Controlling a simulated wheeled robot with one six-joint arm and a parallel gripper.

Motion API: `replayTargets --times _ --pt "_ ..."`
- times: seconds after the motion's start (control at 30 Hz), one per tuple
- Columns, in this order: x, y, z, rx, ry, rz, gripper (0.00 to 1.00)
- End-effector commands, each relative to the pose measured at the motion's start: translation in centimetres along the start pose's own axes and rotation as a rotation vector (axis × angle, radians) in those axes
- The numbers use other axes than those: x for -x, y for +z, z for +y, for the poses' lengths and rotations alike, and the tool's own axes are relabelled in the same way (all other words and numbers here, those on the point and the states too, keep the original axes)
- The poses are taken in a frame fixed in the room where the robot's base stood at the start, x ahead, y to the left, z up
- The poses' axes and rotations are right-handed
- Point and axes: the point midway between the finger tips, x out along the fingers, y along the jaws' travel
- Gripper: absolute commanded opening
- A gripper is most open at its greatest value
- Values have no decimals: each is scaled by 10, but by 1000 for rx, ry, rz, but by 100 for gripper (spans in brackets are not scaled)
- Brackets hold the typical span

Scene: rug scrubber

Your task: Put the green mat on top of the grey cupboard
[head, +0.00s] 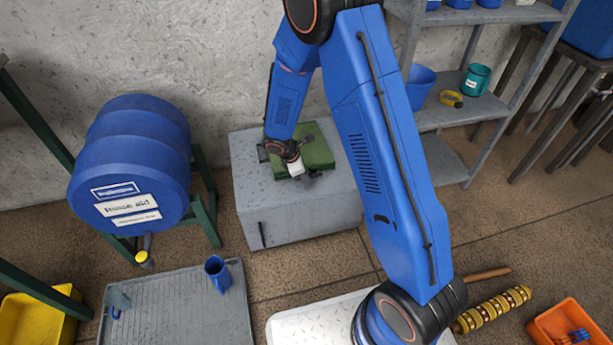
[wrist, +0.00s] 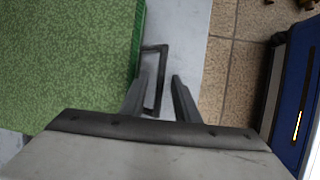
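The green mat (head: 319,151) lies on top of the grey cupboard (head: 300,222), and looks like a thick folded slab. In the wrist view the mat (wrist: 75,60) fills the left side, with a dark loop (wrist: 164,60) at its edge over the cupboard's grey top (wrist: 190,40). My gripper (head: 312,181) is low at the mat's near edge and partly covers it. In the wrist view its two fingers (wrist: 159,82) stand apart, with the loop reaching between them. The right finger is clear of the loop; I cannot tell whether the left one touches it.
A blue barrel (head: 135,150) on a green stand is left of the cupboard. A grey shelf unit (head: 455,110) stands to its right. A ribbed grey tray (head: 180,310) with a blue cup (head: 218,272) is at the front left. An orange bin (head: 570,318) is at the front right.

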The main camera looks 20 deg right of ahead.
Motion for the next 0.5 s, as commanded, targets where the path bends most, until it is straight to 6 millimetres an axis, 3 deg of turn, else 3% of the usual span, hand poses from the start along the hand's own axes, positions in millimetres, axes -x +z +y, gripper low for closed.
replayTargets --times 0.33,0.5 --pt "3 0 0 -1 1 0 29" --pt "21 0 1 -1 4 1 29"
